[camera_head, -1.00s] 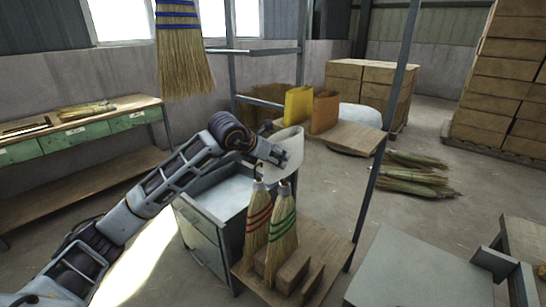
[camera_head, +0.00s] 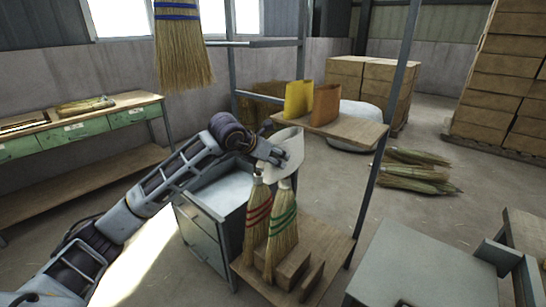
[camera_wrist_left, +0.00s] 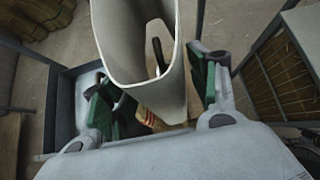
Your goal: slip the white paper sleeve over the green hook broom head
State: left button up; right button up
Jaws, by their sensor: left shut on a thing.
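The white paper sleeve (camera_head: 291,146) is held by my left gripper (camera_head: 279,155), above the brooms and tilted. In the left wrist view the sleeve (camera_wrist_left: 178,95) stands between the two green-padded fingers of the gripper (camera_wrist_left: 152,92). Its wide mouth faces the camera, and a dark hook-like piece (camera_wrist_left: 158,55) shows inside it; I cannot tell which broom that belongs to. The green-striped broom head (camera_head: 282,235) stands upright on the wooden shelf, just below the sleeve. The hook on top is hidden in the head view. My right gripper is out of view.
A red-striped broom (camera_head: 257,215) stands close to the left of the green one. Wooden blocks (camera_head: 292,269) sit at their front. Yellow (camera_head: 297,98) and orange (camera_head: 325,104) sleeves stand on the upper shelf (camera_head: 352,130). A metal post (camera_head: 373,180) rises to the right.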

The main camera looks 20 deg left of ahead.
aim_at(265, 179)
pick_arm(q)
jog(key=shift+f+b, duration=0.3)
jog(key=shift+f, duration=0.2)
jog(key=shift+s+a+f+b, duration=0.2)
jog(key=shift+s+f+b, duration=0.1)
jog(key=shift+f+b, duration=0.3)
jog(key=shift+s+a+f+b, duration=0.15)
jog(key=shift+s+f+b, duration=0.15)
jog(key=shift+f+b, duration=0.25)
jog(key=shift+s+a+f+b, duration=0.15)
jog(key=shift+s+f+b, duration=0.15)
jog(key=shift+b, duration=0.3)
jog(key=shift+f+b, duration=0.3)
jog(key=shift+f, duration=0.2)
jog(key=shift+w+f+b, duration=0.15)
jog(key=shift+f+b, duration=0.6)
jog(key=shift+f, duration=0.2)
jog(key=shift+w+f+b, duration=0.15)
jog(key=shift+f+b, duration=0.6)
jog(key=shift+f, duration=0.2)
jog(key=shift+d+f, duration=0.2)
jog(key=shift+f, duration=0.15)
